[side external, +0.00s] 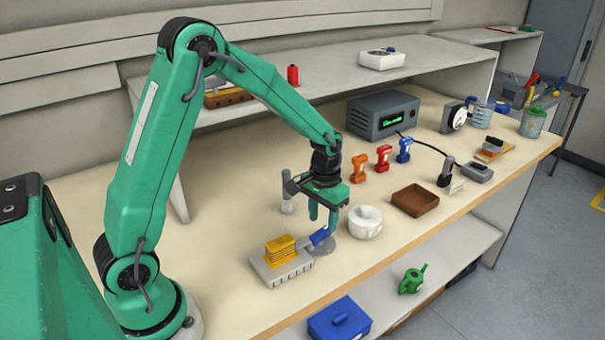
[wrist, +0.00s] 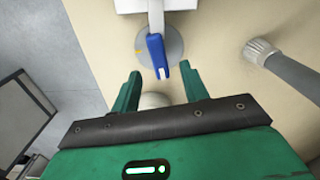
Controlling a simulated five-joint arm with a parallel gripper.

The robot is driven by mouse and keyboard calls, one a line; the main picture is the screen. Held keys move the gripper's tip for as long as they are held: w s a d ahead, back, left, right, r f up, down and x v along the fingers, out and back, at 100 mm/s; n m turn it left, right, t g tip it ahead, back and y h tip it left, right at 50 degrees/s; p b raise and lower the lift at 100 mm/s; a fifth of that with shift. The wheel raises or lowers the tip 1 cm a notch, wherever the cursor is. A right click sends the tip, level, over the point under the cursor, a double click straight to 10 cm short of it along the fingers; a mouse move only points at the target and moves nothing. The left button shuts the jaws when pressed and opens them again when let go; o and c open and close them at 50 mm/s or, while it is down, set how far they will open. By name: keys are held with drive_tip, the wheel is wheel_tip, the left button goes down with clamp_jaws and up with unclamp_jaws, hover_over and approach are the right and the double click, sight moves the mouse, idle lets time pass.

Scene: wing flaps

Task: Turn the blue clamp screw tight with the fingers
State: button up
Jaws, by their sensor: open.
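The blue clamp screw (side external: 320,236) sits at the right end of a grey fixture (side external: 283,270) that bears a yellow stack (side external: 281,248). In the wrist view the blue piece (wrist: 155,52) is long, narrow and slightly tilted, with a white tip, above a grey round disc (wrist: 174,42). My gripper (side external: 323,212) points down just above and behind the blue piece. In the wrist view my gripper (wrist: 160,84) is open, its green fingers wide apart, with the blue piece's white tip just beyond the gap. Nothing is held. Any contact is hidden in the side view.
A white round pot (side external: 365,224) stands close to the right of my gripper. A brown tray (side external: 414,201) and orange, red and blue small upright items stand farther right and back. A grey upright cylinder (side external: 287,192) is behind. The table's front edge is near the fixture.

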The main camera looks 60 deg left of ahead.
sight(322, 231)
drive_tip(key=shift+f, duration=2.65)
clamp_jaws()
